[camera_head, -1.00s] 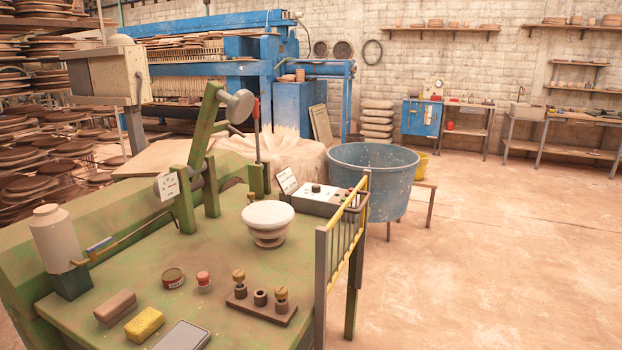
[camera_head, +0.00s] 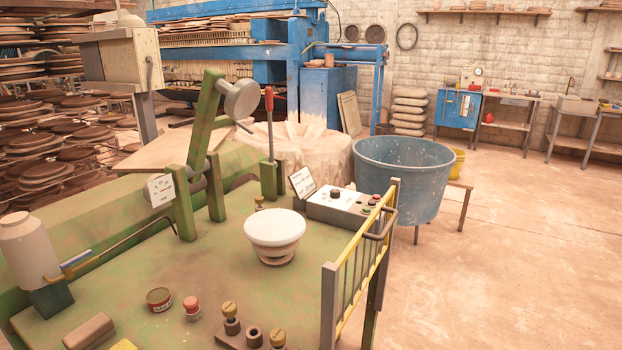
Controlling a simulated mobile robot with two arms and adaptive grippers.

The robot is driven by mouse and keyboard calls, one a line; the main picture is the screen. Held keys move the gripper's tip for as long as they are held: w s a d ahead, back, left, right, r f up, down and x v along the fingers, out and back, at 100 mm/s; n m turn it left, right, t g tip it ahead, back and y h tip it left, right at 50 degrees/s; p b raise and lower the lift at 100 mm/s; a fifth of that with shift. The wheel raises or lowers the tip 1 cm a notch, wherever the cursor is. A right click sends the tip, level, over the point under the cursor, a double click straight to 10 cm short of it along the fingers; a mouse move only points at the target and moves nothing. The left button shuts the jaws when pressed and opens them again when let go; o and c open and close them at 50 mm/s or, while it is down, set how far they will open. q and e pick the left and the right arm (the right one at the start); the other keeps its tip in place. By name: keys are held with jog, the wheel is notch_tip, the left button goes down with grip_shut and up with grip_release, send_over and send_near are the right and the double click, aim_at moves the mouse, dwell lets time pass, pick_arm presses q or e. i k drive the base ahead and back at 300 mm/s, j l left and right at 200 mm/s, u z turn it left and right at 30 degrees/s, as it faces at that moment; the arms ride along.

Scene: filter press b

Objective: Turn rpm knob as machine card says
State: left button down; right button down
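The rpm knob appears to be the black knob (camera_head: 336,193) on the white face of a grey control box (camera_head: 345,212) at the back right of the green machine table. Small coloured buttons (camera_head: 372,203) sit on the box's right part. A white card (camera_head: 302,181) stands tilted just left of the box; its print is too small to read. Another white card (camera_head: 160,190) is fixed on the green upright at left, also unreadable. Neither of my grippers shows in the view.
A white round wheel head (camera_head: 275,229) stands on the green table (camera_head: 205,270) in front of the box. A yellow-railed guard (camera_head: 360,265) closes the table's right edge. A red-handled lever (camera_head: 269,125) rises behind. A blue tub (camera_head: 400,180) stands beyond. Floor at right is clear.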

aim_at(336, 193)
jog(key=i+l+u, duration=0.1)
jog(key=u, duration=0.3)
jog(key=i+l+u, duration=0.1)
jog(key=l+u, duration=0.4)
jog(key=u, duration=0.35)
jog(key=i+l, duration=0.05)
